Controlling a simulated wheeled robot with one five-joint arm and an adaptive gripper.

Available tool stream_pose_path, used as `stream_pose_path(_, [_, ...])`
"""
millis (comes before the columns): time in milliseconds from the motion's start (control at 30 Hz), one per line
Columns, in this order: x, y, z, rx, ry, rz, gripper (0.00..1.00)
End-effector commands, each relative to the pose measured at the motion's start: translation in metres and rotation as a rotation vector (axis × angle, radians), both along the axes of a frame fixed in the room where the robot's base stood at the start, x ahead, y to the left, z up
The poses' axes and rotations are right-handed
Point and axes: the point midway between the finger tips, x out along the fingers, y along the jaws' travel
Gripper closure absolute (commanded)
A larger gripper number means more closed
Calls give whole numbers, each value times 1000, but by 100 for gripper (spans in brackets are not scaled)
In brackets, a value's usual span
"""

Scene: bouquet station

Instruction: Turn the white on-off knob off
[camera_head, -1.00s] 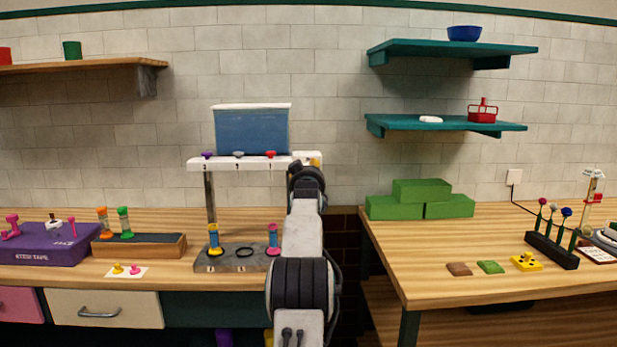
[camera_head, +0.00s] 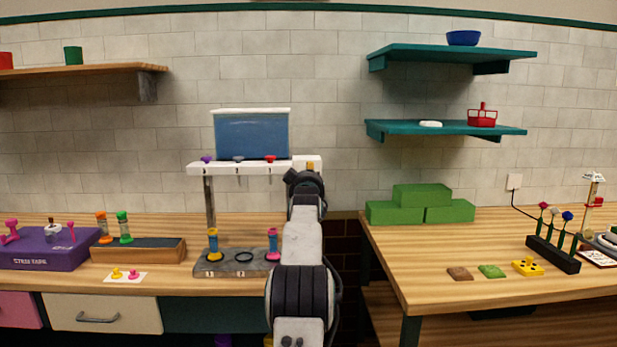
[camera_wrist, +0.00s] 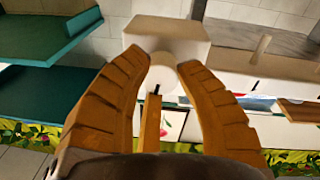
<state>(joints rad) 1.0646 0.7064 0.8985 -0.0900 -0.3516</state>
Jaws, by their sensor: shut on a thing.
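The white on-off knob (camera_wrist: 160,76) is in the wrist view, a round white cap with a short black mark, in front of a white block (camera_wrist: 168,32). In the head view my gripper (camera_head: 309,168) is at the right end of the white rack (camera_head: 222,169), in front of the white block there. The knob itself is hidden behind my gripper in that view.
A blue tank (camera_head: 252,135) stands above the rack, with small coloured valves below it. Teal shelves (camera_head: 455,129) and green blocks (camera_head: 422,196) are to the right. A dark stand (camera_head: 235,262) with coloured tubes sits on the counter below.

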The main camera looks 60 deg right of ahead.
Motion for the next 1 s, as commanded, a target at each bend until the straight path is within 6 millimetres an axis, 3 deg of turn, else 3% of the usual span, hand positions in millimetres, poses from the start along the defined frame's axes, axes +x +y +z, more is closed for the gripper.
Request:
stream_pose_path(100, [1,2,8,-14,-9,3,100])
stream_pose_path(133, [2,2,8,-14,-9,3,66])
stream_pose_path(400, [1,2,4,-8,-6,3,42])
stream_pose_path(1000, [-5,11,2,-2,-3,1,40])
